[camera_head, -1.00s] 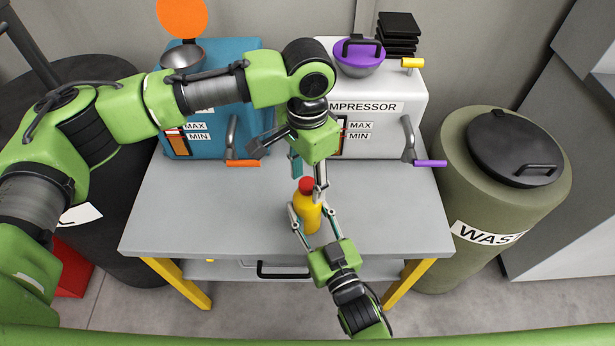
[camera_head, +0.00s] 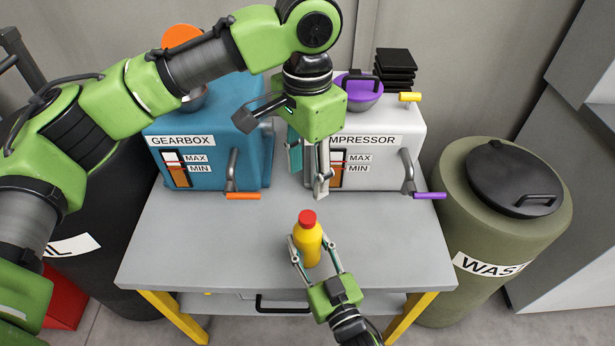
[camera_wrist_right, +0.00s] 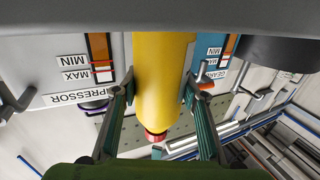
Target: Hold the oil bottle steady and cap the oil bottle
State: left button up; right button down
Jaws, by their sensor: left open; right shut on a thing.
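The yellow oil bottle (camera_head: 308,246) stands upright on the grey table. The red cap (camera_head: 307,217) sits on its top. My right gripper (camera_head: 313,262) is shut on the bottle from the front, one finger on each side. The right wrist view shows the yellow bottle (camera_wrist_right: 162,85) between the two fingers, with the red cap (camera_wrist_right: 155,137) at its end. My left gripper (camera_head: 308,180) is open and empty. It hangs above and behind the bottle, apart from the cap, in front of the two machines.
The blue gearbox (camera_head: 213,118) and white compressor (camera_head: 400,128) stand at the table's back, with level gauges and handles. An olive waste barrel (camera_head: 480,240) stands at the right, a black barrel (camera_head: 105,270) at the left. The grey tabletop (camera_head: 200,245) is clear around the bottle.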

jog(key=c, duration=1.2)
grip_release()
jog(key=v, duration=1.2)
